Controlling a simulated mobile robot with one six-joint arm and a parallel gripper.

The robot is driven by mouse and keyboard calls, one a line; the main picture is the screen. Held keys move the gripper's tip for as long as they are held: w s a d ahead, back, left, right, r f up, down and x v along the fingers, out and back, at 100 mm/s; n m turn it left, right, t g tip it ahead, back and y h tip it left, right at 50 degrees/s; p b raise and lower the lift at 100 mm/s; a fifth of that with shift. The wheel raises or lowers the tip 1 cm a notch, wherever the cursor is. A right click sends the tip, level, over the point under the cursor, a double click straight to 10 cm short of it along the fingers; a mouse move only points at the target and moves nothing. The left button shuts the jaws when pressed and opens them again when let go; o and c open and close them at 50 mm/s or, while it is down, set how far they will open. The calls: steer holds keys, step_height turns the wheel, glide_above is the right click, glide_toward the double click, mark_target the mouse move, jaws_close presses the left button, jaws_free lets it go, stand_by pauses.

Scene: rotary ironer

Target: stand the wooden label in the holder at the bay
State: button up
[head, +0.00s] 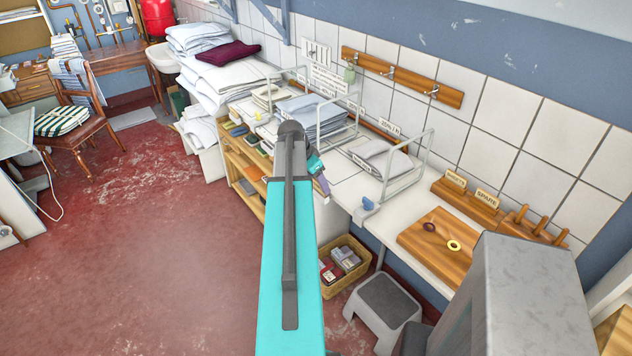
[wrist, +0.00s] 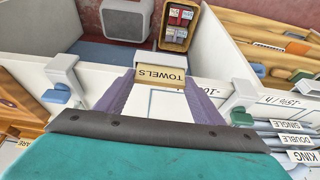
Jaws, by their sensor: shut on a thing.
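The wooden label (wrist: 160,75), marked TOWELS, is between the two purple fingers of my gripper (head: 321,182) and reads upside down in the wrist view. The fingers are shut on it over the pale counter's front edge. A white block (wrist: 147,61) shows just beyond the label; I cannot tell whether it is the holder or whether the label touches it. In the head view my arm hides part of the counter, and the label cannot be made out.
Wire dividers (head: 407,160) and folded linen (head: 380,155) stand on the counter behind the gripper. A wooden rack (head: 480,211) holds a SPARE label (head: 486,199); a wooden board (head: 440,245) lies before it. A basket (head: 345,265) and grey stool (head: 383,302) stand below.

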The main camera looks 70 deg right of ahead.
steer(key=shift+f, duration=0.15)
steer(key=o, duration=1)
steer(key=shift+r, duration=0.25)
steer(key=b+v, duration=0.3)
steer(key=v, duration=0.8)
steer(key=shift+r, duration=0.4)
steer(key=shift+w+a, duration=0.1)
steer(key=shift+f, duration=0.1)
